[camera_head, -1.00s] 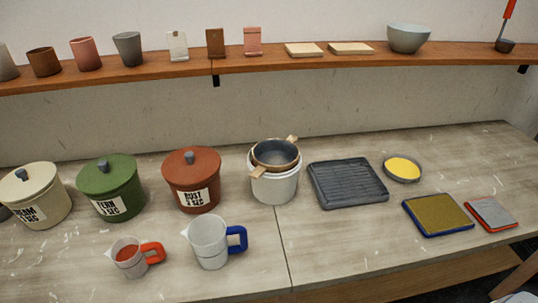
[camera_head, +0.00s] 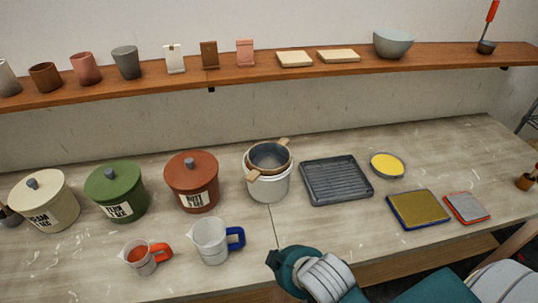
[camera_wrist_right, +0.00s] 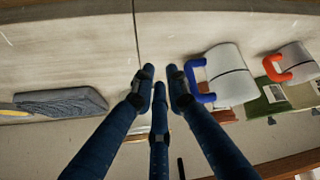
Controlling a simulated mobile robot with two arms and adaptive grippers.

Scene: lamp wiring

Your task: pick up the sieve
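The sieve (camera_head: 269,157) looks like a dark round bowl with a wooden rim and two wooden handles. It rests in the mouth of a white pot (camera_head: 268,187) at the middle of the worktop. My right arm comes in at the bottom right of the head view, in front of the pot; its fingers are not clear there. In the right wrist view my right gripper (camera_wrist_right: 160,80) has its dark blue fingers spread, with nothing between them. The sieve is not clear in that view, where the fingers cover the middle. My left gripper is not in view.
Left of the pot stand a rust-red canister (camera_head: 191,177), a clear jug with a blue handle (camera_head: 209,242) and a red-handled jug (camera_head: 142,261). A dark ribbed tray (camera_head: 336,181) lies close on the right. A shelf (camera_head: 260,72) runs above. Bare worktop lies in front of the pot.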

